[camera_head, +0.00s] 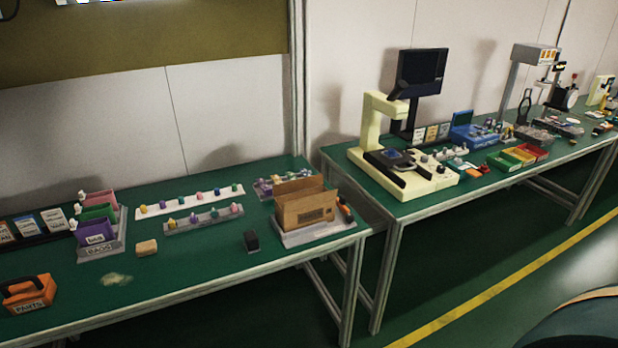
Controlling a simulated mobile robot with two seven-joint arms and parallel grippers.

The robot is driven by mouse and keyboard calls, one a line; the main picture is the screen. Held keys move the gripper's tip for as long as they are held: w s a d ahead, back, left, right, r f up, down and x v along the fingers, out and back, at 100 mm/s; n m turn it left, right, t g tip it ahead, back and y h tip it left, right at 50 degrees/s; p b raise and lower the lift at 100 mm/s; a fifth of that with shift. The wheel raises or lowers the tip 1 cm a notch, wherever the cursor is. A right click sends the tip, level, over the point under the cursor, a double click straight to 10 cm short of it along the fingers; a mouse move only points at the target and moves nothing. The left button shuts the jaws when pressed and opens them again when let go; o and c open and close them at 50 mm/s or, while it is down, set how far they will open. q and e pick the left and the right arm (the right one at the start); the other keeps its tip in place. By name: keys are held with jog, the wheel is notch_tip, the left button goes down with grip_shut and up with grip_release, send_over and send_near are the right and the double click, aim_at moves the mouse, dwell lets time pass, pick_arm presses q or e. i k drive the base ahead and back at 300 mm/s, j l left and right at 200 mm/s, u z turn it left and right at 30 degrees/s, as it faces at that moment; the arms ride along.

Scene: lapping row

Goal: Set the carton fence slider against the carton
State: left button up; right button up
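An open brown cardboard carton (306,212) stands upright on a light grey base plate (318,236) at the right end of the near green table. Its flaps are raised and a label is on its front. A small orange and black part (345,208) sits at the carton's right side on the plate; it may be the fence slider, but it is too small to be sure. I cannot tell whether it touches the carton. Neither of my grippers is in view.
A small black block (251,241) stands left of the base plate. Rails of coloured knobs (204,219) lie behind it. Bag holders (98,228), a tan block (147,247) and an orange parts bin (29,294) are further left. A second table (430,205) holds a cream microscope-like machine (378,125).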

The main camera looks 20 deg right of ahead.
aim_at(341, 202)
jog(key=l+u, duration=0.35)
jog(key=l, duration=1.8)
